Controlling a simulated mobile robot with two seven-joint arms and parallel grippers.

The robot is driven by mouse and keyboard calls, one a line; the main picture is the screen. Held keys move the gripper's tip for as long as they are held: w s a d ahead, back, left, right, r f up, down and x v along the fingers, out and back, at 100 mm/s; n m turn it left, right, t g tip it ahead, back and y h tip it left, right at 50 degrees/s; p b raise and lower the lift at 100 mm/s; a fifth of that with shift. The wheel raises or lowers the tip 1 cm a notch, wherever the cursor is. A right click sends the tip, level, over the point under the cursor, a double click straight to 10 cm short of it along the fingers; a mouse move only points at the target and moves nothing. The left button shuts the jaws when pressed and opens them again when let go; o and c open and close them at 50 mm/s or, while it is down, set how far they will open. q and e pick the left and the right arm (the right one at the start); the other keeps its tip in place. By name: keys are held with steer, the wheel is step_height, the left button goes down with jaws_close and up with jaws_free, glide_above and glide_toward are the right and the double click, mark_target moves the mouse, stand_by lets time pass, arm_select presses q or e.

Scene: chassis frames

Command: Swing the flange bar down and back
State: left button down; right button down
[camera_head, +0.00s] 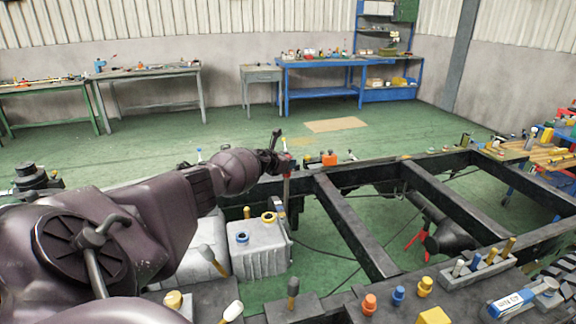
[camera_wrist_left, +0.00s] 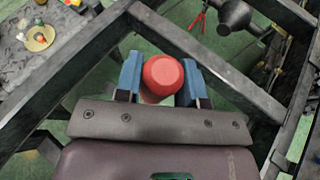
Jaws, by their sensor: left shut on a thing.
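My left arm comes in from the left in the head view. My right gripper is not in view.
The black chassis frame (camera_head: 345,222) has rails and cross-members with open gaps to the green floor. A grey tank (camera_head: 262,262) with blue and yellow caps stands below the gripper. Workbenches line the far wall.

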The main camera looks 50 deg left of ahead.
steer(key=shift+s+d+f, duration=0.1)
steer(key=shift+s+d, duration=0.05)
arm_select(q)
steer(key=c, duration=1)
jaws_free()
steer(key=shift+c, duration=0.2)
steer(key=o, duration=0.3)
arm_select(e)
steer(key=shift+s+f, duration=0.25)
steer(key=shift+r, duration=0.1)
arm_select(q)
steer(key=shift+s+r, duration=0.1)
steer(key=shift+s, duration=0.05)
steer(key=p+v, duration=0.5)
steer(key=v, duration=0.5)
steer(key=shift+s+p, duration=0.2)
steer(key=shift+p, duration=0.1)
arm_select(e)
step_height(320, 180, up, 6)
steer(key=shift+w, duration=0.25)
arm_select(q)
steer(key=shift+d, duration=0.1)
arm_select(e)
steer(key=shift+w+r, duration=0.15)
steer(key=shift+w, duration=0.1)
